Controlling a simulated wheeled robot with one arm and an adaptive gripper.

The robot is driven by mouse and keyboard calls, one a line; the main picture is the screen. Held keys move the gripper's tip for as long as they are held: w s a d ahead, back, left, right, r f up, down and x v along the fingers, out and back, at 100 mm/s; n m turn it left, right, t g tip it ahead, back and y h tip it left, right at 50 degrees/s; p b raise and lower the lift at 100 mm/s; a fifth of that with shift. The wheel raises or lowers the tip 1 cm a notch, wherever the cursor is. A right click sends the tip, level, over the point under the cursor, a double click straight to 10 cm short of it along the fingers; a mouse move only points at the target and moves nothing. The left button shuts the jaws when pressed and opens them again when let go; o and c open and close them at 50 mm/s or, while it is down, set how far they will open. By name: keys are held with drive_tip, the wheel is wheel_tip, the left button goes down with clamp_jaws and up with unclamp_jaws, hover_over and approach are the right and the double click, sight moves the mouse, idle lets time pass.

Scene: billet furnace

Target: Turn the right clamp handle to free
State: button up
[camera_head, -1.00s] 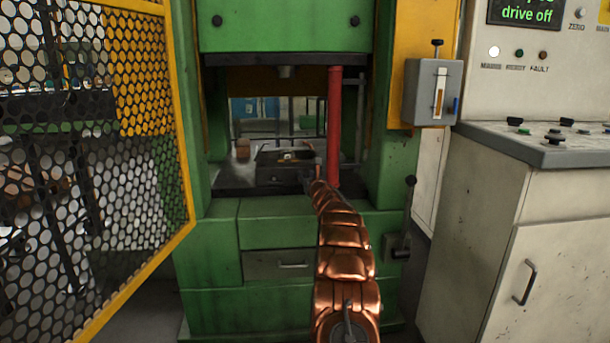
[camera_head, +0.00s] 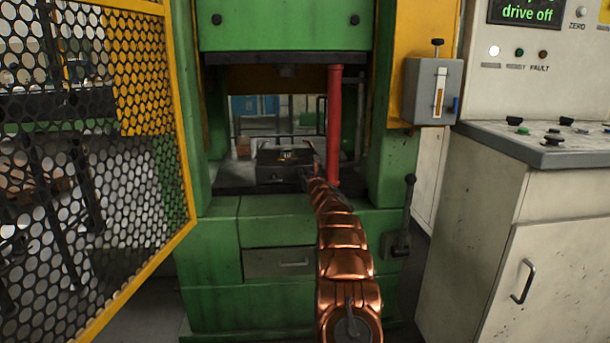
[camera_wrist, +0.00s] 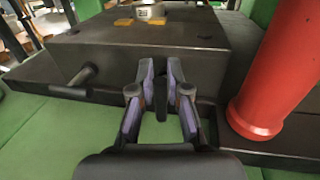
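A dark grey die block (camera_head: 283,158) sits on the press bed and fills the upper middle of the wrist view (camera_wrist: 150,35). A short cylindrical clamp handle (camera_wrist: 75,80) sticks out at its left front. A dark upright peg (camera_wrist: 162,106), seemingly the right clamp handle, stands at the block's front right between my fingers. My gripper (camera_wrist: 160,65) has its two fingers apart, one on each side of this peg, with narrow gaps showing. In the head view my gripper (camera_head: 306,178) is small and partly hidden by my copper arm.
A thick red column (camera_wrist: 272,90) stands close to the right of my gripper; it also shows in the head view (camera_head: 334,125). A yellow-framed mesh guard (camera_head: 185,150) is at left. A lever (camera_head: 407,215) is on the press front right. A control desk (camera_head: 535,145) is at right.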

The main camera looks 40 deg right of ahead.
clamp_jaws()
drive_tip(key=shift+w+a+n+p, duration=0.1)
drive_tip(key=shift+n+p, duration=0.2)
drive_tip(key=shift+p, duration=0.1)
drive_tip(key=n+p, duration=0.1)
drive_tip(key=n, duration=0.1)
drive_tip(key=a+n+g+p, duration=0.1)
drive_tip(key=n, duration=0.2)
drive_tip(key=w+n+p, duration=0.1)
drive_tip(key=n, duration=0.1)
drive_tip(key=shift+a+f+n+g, duration=0.2)
drive_tip(key=shift+f+n+g, duration=0.1)
drive_tip(key=shift+f+g, duration=0.1)
drive_tip(key=n, duration=0.3)
drive_tip(key=f+n+g, duration=0.1)
drive_tip(key=shift+w+a+f+n+h+p, duration=0.1)
drive_tip(key=shift+w+a+n+h+p, duration=0.1)
drive_tip(key=shift+a+n+h+p, duration=0.15)
drive_tip(key=shift+f+n+g+h, duration=0.2)
drive_tip(key=shift+n+h, duration=0.1)
drive_tip(key=shift+n, duration=0.4)
drive_tip(key=shift+f+n+g+h, duration=0.15)
drive_tip(key=shift+n+g+h, duration=0.1)
drive_tip(key=shift+n, duration=0.4)
